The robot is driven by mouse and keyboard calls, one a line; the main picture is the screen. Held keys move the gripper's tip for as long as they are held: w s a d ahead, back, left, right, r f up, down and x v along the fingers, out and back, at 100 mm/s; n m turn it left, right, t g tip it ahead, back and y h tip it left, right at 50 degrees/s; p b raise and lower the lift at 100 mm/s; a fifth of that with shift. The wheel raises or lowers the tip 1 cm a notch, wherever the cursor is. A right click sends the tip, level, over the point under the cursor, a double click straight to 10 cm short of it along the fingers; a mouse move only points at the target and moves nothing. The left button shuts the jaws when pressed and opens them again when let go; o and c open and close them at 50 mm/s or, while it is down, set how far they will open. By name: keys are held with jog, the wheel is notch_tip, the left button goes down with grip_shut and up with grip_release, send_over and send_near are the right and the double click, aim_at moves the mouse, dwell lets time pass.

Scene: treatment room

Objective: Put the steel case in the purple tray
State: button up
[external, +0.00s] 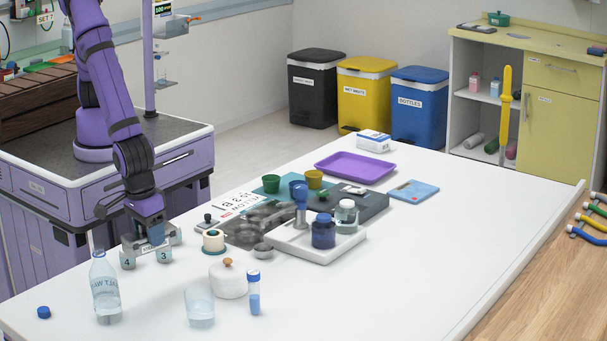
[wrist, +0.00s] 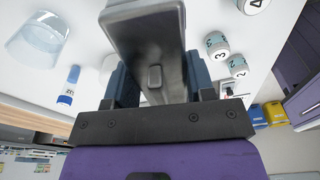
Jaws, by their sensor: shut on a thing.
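The steel case (wrist: 148,45) is a grey metal box with a small raised latch, seen close up in the wrist view. My gripper (wrist: 155,82) is shut on it, with one dark finger on each side. In the external view my gripper (external: 152,236) points down at the table's near left, and the case (external: 152,248) shows partly below it among numbered jars. I cannot tell whether the case touches the table. The purple tray (external: 355,167) lies flat and empty toward the far side of the table, well to the right of my gripper.
Numbered jars (external: 163,256) stand close around the case. A clear bottle (external: 105,287), a glass (external: 200,307) and a white lidded pot (external: 228,280) stand nearby. Cups, a dark case and a white tray (external: 345,247) fill the middle. The table's right side is clear.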

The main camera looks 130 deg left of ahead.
notch_tip(320, 180, up, 11)
jog(key=shift+f, duration=0.15)
jog(key=shift+w+a+r, duration=0.2)
jog(key=shift+w+a, duration=0.05)
jog(key=shift+a, duration=0.25)
jog(key=w+a+n, duration=0.2)
jog(key=a+n, duration=0.1)
jog(key=a, duration=1)
jog(key=w+a+n+g, duration=0.15)
jog(key=a+n, duration=0.25)
jog(key=a, duration=1)
jog(key=w+a+n, duration=0.2)
jog(key=a+n, duration=0.1)
jog(key=a, duration=1)
jog(key=s+a+n, duration=0.3)
jog(key=s+a, duration=0.4)
jog(key=a, duration=0.4)
jog(key=s+a+n+h, duration=0.1)
jog(key=s+a+n, duration=0.3)
jog(key=s+a, duration=0.5)
jog(key=s+a+n, duration=0.3)
jog(key=s+a, duration=0.2)
jog(key=a, duration=0.9)
notch_tip(320, 180, down, 15)
jog(key=shift+f, duration=0.2)
send_over(354, 170)
jog(key=shift+w+d+f, duration=0.1)
jog(key=shift+w+f, duration=0.1)
jog(key=shift+f, duration=2.35)
jog(key=shift+f, duration=0.2)
